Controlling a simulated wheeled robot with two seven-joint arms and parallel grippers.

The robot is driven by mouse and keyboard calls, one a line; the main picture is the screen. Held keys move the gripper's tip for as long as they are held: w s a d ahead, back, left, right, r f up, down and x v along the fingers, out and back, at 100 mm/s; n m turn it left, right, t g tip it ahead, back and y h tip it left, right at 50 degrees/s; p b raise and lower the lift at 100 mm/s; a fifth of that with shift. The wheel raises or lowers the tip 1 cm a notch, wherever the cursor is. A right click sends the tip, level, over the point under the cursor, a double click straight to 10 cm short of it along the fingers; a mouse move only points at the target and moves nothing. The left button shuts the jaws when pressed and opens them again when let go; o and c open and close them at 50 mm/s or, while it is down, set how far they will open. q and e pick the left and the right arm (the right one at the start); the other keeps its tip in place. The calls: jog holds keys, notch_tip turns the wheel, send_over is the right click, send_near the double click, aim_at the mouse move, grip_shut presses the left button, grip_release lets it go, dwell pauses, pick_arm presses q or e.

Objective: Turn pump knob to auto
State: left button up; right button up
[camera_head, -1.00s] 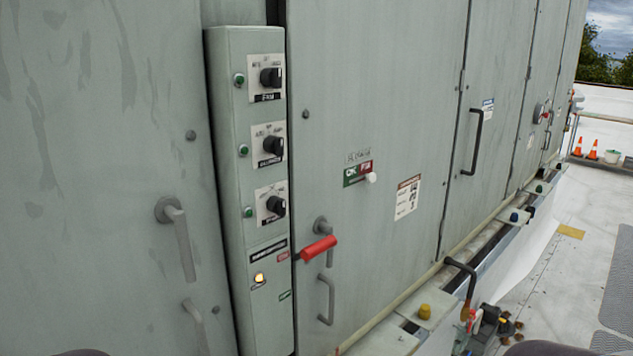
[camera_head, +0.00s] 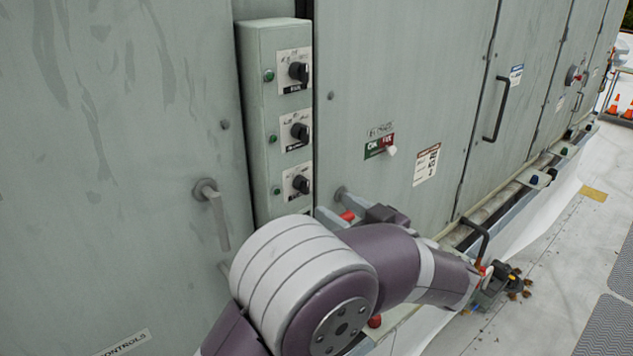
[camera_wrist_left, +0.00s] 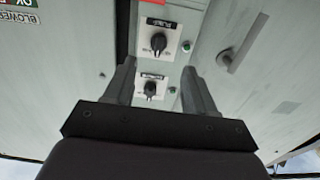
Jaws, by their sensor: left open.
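The narrow grey control box (camera_head: 262,150) carries three black knobs in a column. The lowest, apparently the pump knob (camera_head: 300,184), sits on a white plate; its setting is too small to read. My left gripper (camera_head: 328,202) is open and empty, just right of and below this knob, apart from it. In the left wrist view, the picture is turned over; the apparent pump knob (camera_wrist_left: 158,42) shows beyond the open fingers of my left gripper (camera_wrist_left: 160,75), with another knob (camera_wrist_left: 150,88) between them. My arm hides the lower box. My right gripper is out of view.
The middle knob (camera_head: 299,132) and top knob (camera_head: 298,72) are above. Green lamps line the box's left side. A grey door handle (camera_head: 212,212) juts out at left. A white switch (camera_head: 391,151) is on the right door.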

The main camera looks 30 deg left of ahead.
aim_at(308, 187)
pick_arm(q)
jog(key=p+x, duration=0.1)
jog(key=x, duration=0.3)
jog(key=p+x, duration=0.2)
jog(key=x, duration=0.2)
jog(key=shift+w+a+r, duration=0.15)
jog(key=shift+a+r, duration=0.05)
jog(key=shift+w+a+f, duration=0.15)
jog(key=shift+w+a, duration=0.05)
jog(key=shift+a, duration=0.1)
jog(key=shift+d, duration=0.1)
